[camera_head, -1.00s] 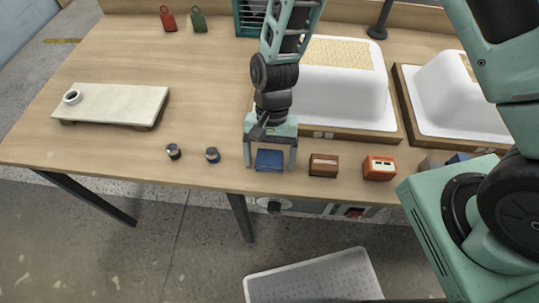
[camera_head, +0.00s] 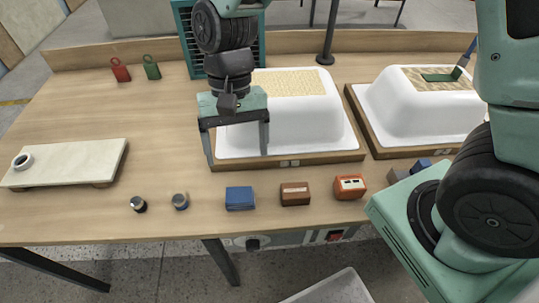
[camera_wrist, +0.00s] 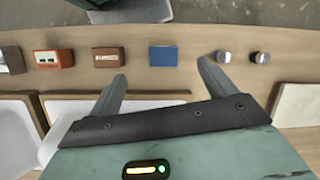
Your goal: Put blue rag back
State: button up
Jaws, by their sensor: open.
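The blue rag (camera_head: 240,198) looks like a small folded blue block. It lies flat on the wooden table near the front edge, left of a brown block (camera_head: 295,194). It also shows in the wrist view (camera_wrist: 163,56), in front of the spread fingers. My gripper (camera_head: 238,158) is open and empty. It is raised behind the rag, in front of the left white tub shell (camera_head: 315,125), and does not touch the rag. Nothing hides the rag in either view.
An orange block (camera_head: 349,187) sits right of the brown one. Two small round jars, one dark (camera_head: 138,204) and one grey-blue (camera_head: 180,201), stand left of the rag. A pale board (camera_head: 75,160) lies at left. A second tub shell (camera_head: 395,100) stands at right. Clear table lies between board and left shell.

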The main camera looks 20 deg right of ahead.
jog(key=s+d+r+n+t, duration=0.3)
jog(key=s+d+r+n, duration=0.1)
jog(key=s+r+n, duration=0.3)
jog(key=s+n, duration=0.2)
jog(key=s, duration=0.2)
jog(key=shift+s+d+r+t+h, duration=0.15)
jog(key=shift+s+d+t+h, duration=0.15)
jog(key=shift+s+h, duration=0.1)
dwell(0.4)
